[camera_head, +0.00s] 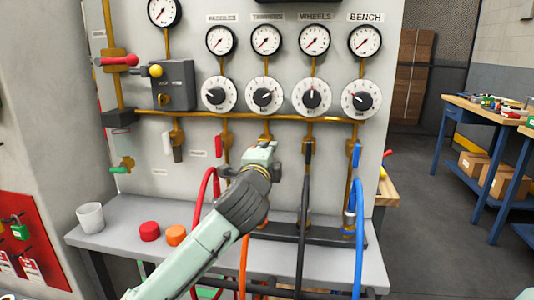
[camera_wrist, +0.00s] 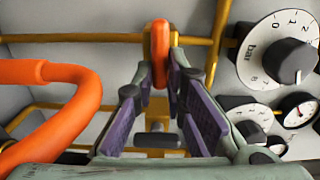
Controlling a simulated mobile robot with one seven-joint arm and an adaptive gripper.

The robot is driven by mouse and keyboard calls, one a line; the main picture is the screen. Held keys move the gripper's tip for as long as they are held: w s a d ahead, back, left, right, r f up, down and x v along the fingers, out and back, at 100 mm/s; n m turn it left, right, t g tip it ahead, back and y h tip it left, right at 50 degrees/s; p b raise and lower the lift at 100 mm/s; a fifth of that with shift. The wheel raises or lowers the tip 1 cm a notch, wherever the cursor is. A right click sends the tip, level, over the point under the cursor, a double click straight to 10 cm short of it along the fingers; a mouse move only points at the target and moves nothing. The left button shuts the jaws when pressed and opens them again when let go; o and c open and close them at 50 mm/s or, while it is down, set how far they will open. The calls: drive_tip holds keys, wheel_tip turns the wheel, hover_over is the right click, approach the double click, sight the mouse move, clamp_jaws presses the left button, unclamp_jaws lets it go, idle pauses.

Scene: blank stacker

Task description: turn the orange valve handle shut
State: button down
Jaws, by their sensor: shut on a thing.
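The orange valve handle (camera_wrist: 160,45) stands upright in the wrist view, in front of a brass pipe. Its lower end lies between the fingertips of my gripper (camera_wrist: 162,72), which is shut on it. Purple pads line the inner sides of both fingers. In the head view my gripper (camera_head: 262,152) is at the wall panel, at the second valve from the left under the horizontal brass pipe (camera_head: 290,117). My gripper and wrist cover most of this valve there, so the handle cannot be made out clearly.
A red handle (camera_head: 219,146) hangs to the left; black (camera_head: 308,152) and blue (camera_head: 356,154) handles hang to the right. Red (camera_head: 207,190), black (camera_head: 303,210) and blue (camera_head: 361,230) hoses run down nearby. An orange hose (camera_wrist: 80,85) curves close by on the left. Dials (camera_head: 311,96) and gauges sit above.

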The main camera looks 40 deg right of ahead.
drive_tip(key=shift+w, duration=0.15)
idle(0.4)
drive_tip(key=c, duration=1.6)
unclamp_jaws()
drive_tip(key=shift+d, duration=0.1)
drive_tip(key=shift+c, duration=0.2)
drive_tip(key=v, duration=1.2)
